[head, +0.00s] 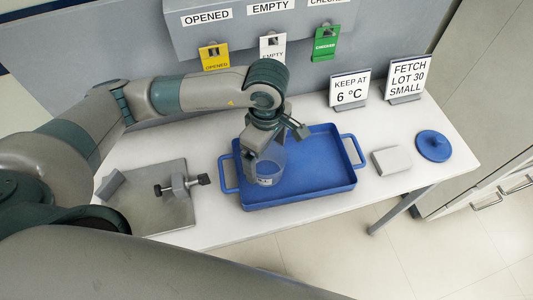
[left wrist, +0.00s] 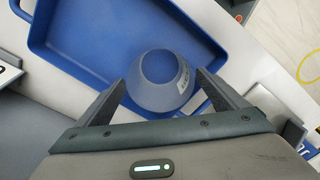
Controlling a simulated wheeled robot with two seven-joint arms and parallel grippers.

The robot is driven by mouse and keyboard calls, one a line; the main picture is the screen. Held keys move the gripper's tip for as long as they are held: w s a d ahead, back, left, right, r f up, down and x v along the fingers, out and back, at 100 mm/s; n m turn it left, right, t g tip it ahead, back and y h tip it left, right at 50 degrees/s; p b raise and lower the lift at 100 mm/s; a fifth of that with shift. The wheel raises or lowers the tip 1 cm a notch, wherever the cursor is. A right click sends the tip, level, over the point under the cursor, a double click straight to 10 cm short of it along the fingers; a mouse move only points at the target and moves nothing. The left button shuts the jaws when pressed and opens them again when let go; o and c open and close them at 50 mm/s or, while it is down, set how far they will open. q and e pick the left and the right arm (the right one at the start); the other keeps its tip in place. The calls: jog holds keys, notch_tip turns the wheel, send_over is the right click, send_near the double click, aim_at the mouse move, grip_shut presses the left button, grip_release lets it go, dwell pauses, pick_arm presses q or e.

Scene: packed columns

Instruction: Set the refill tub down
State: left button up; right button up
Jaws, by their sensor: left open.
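The refill tub (head: 268,169) is a clear, open-topped container with a white label, standing in the left part of the blue tray (head: 318,190). It also shows in the left wrist view (left wrist: 158,92), seen from above, with the blue tray (left wrist: 95,55) around it. My left gripper (head: 262,158) is at the tub from above. In the left wrist view its two fingers (left wrist: 160,100) stand apart on either side of the tub, open. Whether the fingertips touch the tub I cannot tell. My right gripper is not in view.
A metal plate with a clamp (head: 178,188) lies left of the tray. A grey-white block (head: 391,160) and a blue round lid (head: 433,146) lie to its right. Signs reading "KEEP AT 6 °C" (head: 349,88) and "FETCH LOT 30 SMALL" (head: 407,77) stand behind.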

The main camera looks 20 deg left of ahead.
pick_arm(q)
notch_tip(320, 180, up, 11)
jog(key=p, duration=0.3)
jog(key=shift+r, duration=0.15)
